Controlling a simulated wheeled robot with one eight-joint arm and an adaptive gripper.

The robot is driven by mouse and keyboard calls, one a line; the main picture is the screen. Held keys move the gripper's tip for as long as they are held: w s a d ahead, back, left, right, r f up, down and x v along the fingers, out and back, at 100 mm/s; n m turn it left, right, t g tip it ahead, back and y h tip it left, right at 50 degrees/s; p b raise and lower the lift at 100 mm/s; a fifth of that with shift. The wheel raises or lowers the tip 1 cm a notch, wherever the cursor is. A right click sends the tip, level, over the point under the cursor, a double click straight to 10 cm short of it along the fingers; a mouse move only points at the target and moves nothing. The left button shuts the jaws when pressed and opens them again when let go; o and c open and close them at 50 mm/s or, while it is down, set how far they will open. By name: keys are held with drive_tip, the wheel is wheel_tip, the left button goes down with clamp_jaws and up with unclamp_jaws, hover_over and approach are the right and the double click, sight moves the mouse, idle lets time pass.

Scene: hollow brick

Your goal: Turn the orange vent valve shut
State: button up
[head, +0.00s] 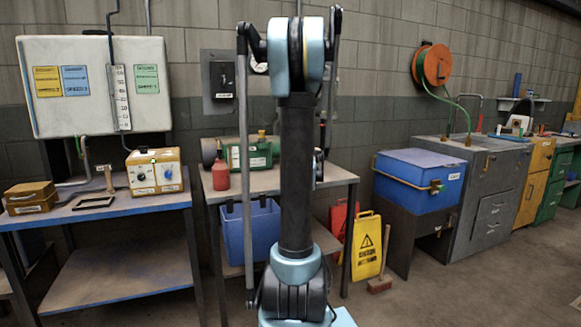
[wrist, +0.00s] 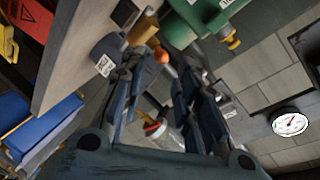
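In the wrist view a small round orange piece (wrist: 161,57) shows just beyond my fingertips, beside a yellow-orange block (wrist: 143,30). I take the orange piece to be the vent valve, but its handle position cannot be made out. My gripper (wrist: 157,76) is open, its two dark fingers apart with nothing held between them. The orange piece appears near the gap, apart from the fingers. A green body (wrist: 200,14) with a yellow fitting (wrist: 232,42) is at the top. In the head view my arm hides the valve and most of the gripper.
A clear jar-like thing with a red and yellow top (wrist: 158,131) shows between the fingers, and a round gauge (wrist: 289,122) at right. In the head view a green machine (head: 250,157) and a red bottle (head: 220,175) stand on the middle table. A blue chest (head: 418,180) is to the right.

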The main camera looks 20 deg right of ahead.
drive_tip(key=shift+v, duration=1.25)
drive_tip(key=shift+c, duration=0.6)
